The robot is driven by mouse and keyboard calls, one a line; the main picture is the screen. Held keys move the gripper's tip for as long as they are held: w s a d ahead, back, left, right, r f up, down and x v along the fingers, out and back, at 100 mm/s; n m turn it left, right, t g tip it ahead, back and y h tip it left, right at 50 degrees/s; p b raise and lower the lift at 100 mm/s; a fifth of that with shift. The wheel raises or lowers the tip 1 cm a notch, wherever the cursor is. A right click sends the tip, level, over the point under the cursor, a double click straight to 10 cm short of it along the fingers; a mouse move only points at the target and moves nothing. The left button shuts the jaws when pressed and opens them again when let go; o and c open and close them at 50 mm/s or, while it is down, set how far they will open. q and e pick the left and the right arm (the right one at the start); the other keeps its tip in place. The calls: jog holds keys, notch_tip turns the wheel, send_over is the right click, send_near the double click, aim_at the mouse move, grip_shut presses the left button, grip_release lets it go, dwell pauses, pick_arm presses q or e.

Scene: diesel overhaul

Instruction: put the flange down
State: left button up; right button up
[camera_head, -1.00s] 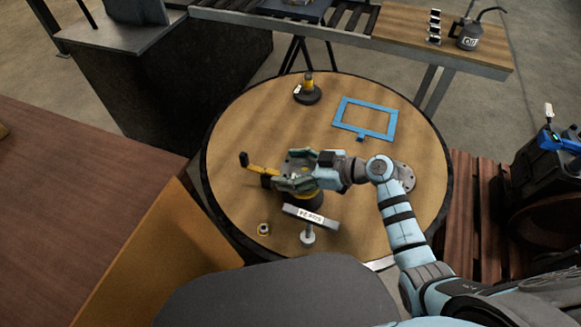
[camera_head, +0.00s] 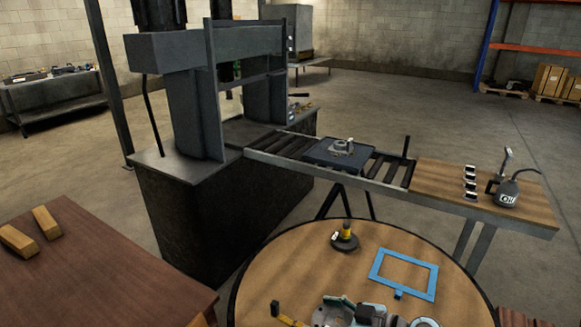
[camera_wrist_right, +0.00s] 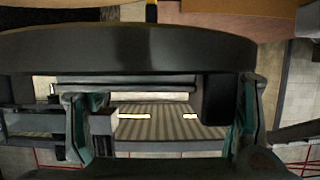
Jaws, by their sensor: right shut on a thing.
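My right gripper (camera_wrist_right: 165,92) is shut on a wide dark round piece (camera_wrist_right: 130,48), which I take to be the flange. In the head view my right gripper (camera_head: 342,313) shows only at the bottom edge, over the round wooden table (camera_head: 290,262). How high the piece is above the table cannot be told. A blue rectangular outline (camera_head: 376,264) lies on the table, with bare wood inside. My left gripper is not in view.
A black-based yellow-topped part (camera_head: 345,236) stands left of the blue outline. A yellow-handled tool (camera_head: 286,318) shows at the bottom edge. Behind the table are a roller conveyor (camera_head: 290,154), a large press (camera_head: 185,100) and an oil can (camera_head: 506,192). A brown table (camera_head: 100,265) stands left.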

notch_tip(320, 180, up, 8)
jog(key=f+p, duration=0.1)
jog(key=p, duration=0.3)
notch_tip(320, 180, up, 12)
jog(key=f+m+t+h+b, duration=0.1)
jog(key=m+t+h+b, duration=0.1)
jog(key=m+t+h, duration=0.1)
send_over(352, 313)
jog(key=s+d+r+y+b, duration=0.1)
jog(key=s+d+r, duration=0.15)
jog(key=s, duration=0.45)
jog(key=s+f+n+g+y+b, duration=0.1)
jog(key=s+f+n+g, duration=0.1)
jog(key=s+f, duration=0.2)
jog(key=shift+s+a+f+y+b, duration=0.3)
jog(key=shift+s+a+b, duration=0.1)
jog(key=shift+s, duration=0.75)
